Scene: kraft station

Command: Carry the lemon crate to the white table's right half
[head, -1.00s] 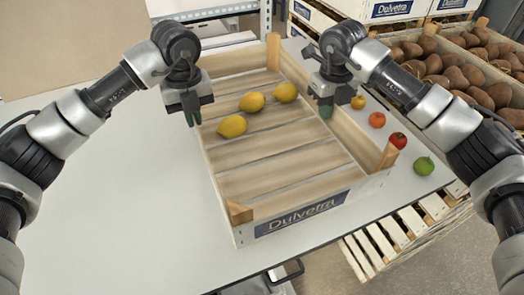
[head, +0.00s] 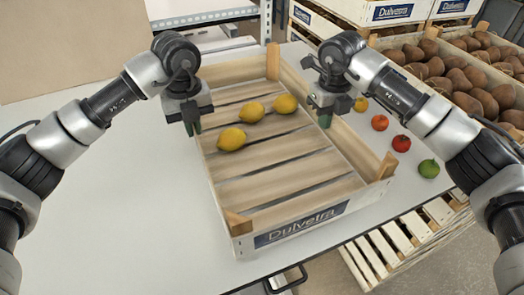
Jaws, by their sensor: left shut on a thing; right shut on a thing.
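The lemon crate (head: 292,226) is a shallow wooden crate with a blue Dulvetra label, on or just above the white table (head: 110,200); I cannot tell which. Three lemons lie in it: one at the left (head: 231,139), one in the middle (head: 252,111) and one at the right (head: 285,103). My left gripper (head: 193,127) is shut on the crate's left wall. My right gripper (head: 325,118) is shut on the crate's right wall. The gripped parts of the walls are partly hidden by the fingers.
Right of the crate lie a yellow fruit (head: 360,104), an orange fruit (head: 379,122), a red tomato (head: 401,143) and a green fruit (head: 428,168). Crates of brown produce (head: 440,70) stand beyond, and a slatted pallet (head: 400,240) lies below. The table's left side is clear.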

